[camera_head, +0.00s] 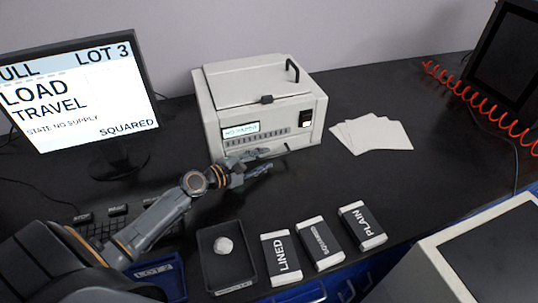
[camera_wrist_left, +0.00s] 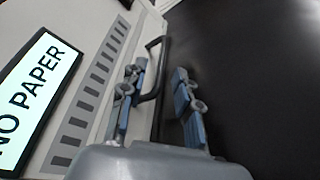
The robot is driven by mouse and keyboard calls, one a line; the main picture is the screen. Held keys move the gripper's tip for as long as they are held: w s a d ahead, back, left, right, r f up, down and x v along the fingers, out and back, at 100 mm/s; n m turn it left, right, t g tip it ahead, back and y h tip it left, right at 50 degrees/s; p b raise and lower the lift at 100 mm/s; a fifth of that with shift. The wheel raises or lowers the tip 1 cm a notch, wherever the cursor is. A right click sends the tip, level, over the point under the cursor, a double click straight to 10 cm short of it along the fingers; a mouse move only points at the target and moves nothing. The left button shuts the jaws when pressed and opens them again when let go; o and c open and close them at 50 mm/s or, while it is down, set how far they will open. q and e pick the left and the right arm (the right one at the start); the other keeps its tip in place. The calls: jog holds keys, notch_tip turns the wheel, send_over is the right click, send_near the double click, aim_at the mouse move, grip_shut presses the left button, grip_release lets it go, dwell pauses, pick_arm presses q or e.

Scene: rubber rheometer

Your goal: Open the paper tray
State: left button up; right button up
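The light grey printer-like machine (camera_head: 255,95) stands at the back of the black bench. Its front display (camera_wrist_left: 38,90) reads "NO PAPER". A black bar handle (camera_wrist_left: 157,70) sticks out low on its front, where the paper tray front seems to be; the tray's edges are hard to make out. My left gripper (camera_head: 262,162) is in front of the machine's lower front. In the left wrist view, its blue-padded fingers (camera_wrist_left: 160,100) are apart, one on the machine side of the handle and one on the bench side. The handle lies between them, with no clear grip visible. My right gripper is out of view.
A monitor (camera_head: 80,95) stands left. White paper sheets (camera_head: 372,134) lie right of the machine. In front are a black tray (camera_head: 211,283) with a pale lump, and packs marked LINED (camera_head: 281,256), SQUARED (camera_head: 319,243) and PLAIN (camera_head: 362,226). Bench right of my gripper is clear.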

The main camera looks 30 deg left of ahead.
pick_arm(q)
jog(key=shift+x, duration=1.45)
jog(key=shift+c, duration=0.4)
grip_shut()
